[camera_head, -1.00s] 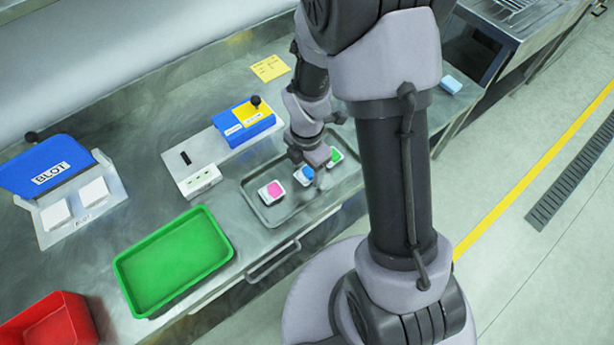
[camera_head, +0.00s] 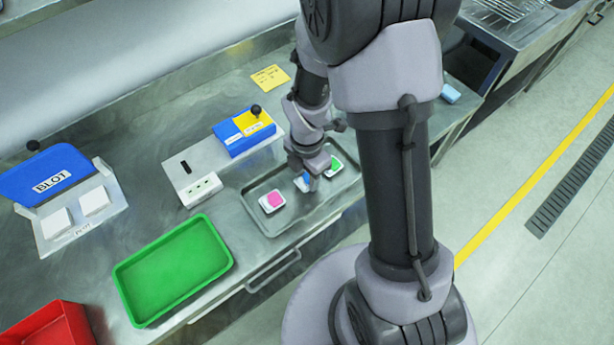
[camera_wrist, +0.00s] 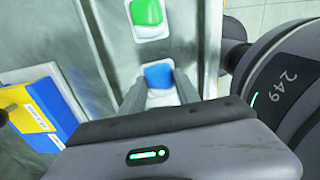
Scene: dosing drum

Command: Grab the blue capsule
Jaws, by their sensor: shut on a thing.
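The blue capsule (camera_head: 301,184) is a small white-edged block with a blue top, in the metal tray (camera_head: 247,207) between the pink capsule (camera_head: 272,202) and the green capsule (camera_head: 335,165). My gripper (camera_head: 308,184) is over it, pointing down, and hides part of it. In the wrist view the blue capsule (camera_wrist: 159,76) lies between the two fingers of my gripper (camera_wrist: 160,88), which are shut on its sides. The green capsule (camera_wrist: 147,15) lies just beyond it. I cannot tell whether the blue capsule is lifted off the tray.
A blue and yellow box with a black knob (camera_head: 243,132) stands behind the tray. A green bin (camera_head: 172,269), a red bin (camera_head: 48,326) and a blue BLOT station (camera_head: 50,175) are to the left. A yellow note (camera_head: 270,78) lies at the back.

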